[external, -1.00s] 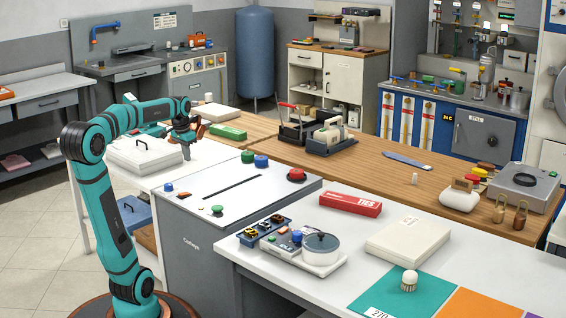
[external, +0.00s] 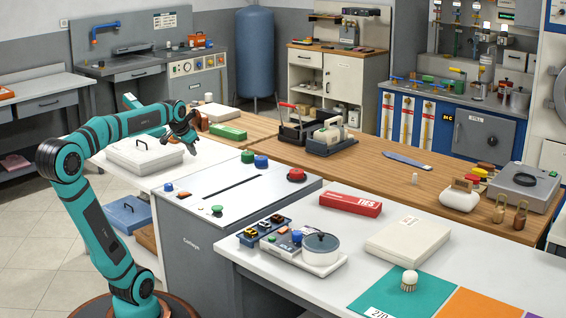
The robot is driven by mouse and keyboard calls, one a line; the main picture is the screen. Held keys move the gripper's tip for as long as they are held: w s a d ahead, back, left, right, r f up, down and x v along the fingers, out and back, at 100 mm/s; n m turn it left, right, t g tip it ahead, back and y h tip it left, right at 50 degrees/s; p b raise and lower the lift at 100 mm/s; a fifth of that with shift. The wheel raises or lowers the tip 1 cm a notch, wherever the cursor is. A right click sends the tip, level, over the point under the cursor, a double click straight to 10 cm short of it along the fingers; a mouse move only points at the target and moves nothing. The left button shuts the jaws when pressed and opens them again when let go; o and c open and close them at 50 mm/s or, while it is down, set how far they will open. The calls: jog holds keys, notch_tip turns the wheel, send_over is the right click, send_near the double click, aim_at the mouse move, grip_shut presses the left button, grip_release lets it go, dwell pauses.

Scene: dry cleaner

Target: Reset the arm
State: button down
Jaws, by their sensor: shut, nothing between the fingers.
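My arm (external: 98,215) is teal and black and rises from a round brown base at the lower left. It bends at a high elbow and reaches right over the white table. My gripper (external: 192,152) hangs at the arm's end, shut and empty. It is just right of a white lidded box (external: 145,155) and above the white table's back right part. The gap between its tips and the table is hard to judge.
A grey console (external: 235,195) with coloured buttons stands right of the arm. A green box (external: 228,132) lies behind the gripper on the wooden counter (external: 385,175). A red box (external: 350,205) and a pot (external: 320,247) are on the front white table. Floor at far left is clear.

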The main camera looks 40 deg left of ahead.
jog(key=s+d+r+t+h, duration=0.1)
jog(key=s+d+r+t, duration=0.9)
jog(key=d+r+t, duration=0.1)
jog(key=shift+s+d+t, duration=0.2)
jog(key=shift+s+t, duration=0.15)
jog(key=shift+t, duration=0.25)
